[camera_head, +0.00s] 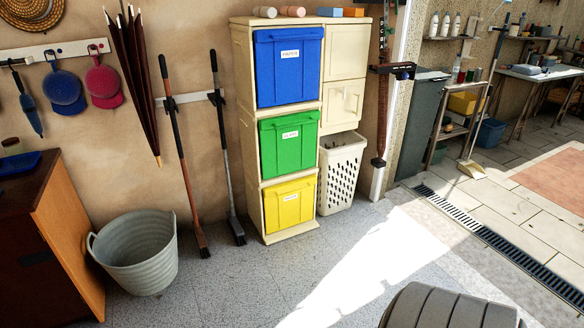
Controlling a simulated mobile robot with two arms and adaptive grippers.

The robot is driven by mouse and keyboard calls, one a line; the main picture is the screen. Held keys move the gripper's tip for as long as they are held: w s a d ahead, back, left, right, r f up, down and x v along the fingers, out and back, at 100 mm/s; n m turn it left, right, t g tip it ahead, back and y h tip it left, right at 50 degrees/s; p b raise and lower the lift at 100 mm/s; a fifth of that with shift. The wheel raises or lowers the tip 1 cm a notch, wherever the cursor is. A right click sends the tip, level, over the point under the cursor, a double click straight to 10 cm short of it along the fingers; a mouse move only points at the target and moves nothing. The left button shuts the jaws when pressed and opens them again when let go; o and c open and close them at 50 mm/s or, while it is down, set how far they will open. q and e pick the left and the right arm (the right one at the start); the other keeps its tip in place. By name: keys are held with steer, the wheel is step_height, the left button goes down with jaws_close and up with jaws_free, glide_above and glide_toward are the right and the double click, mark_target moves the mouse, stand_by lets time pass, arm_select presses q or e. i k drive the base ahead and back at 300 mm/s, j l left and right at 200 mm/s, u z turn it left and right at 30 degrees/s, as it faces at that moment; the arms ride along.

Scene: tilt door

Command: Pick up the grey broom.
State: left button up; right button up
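The grey broom (225,142) stands upright against the beige wall, held near its top by a pale wall rack. Its handle has a black upper part and a grey lower part, and its dark head (237,231) is at the floor. A second broom (183,165) with a reddish-brown lower handle leans just to its left. Neither of my grippers is in view.
A grey bucket (137,252) stands left of the brooms, near an orange-sided wooden cabinet (71,225). A cream shelf with blue (289,80), green (289,148) and yellow (290,207) bins stands close on the right. The floor in front (232,285) is clear.

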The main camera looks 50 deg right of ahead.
mark_target(238, 232)
steer(key=z, duration=1.2)
steer(key=i+l, duration=0.15)
steer(key=i, duration=0.65)
steer(key=i+l+z, duration=0.1)
steer(key=i, duration=0.65)
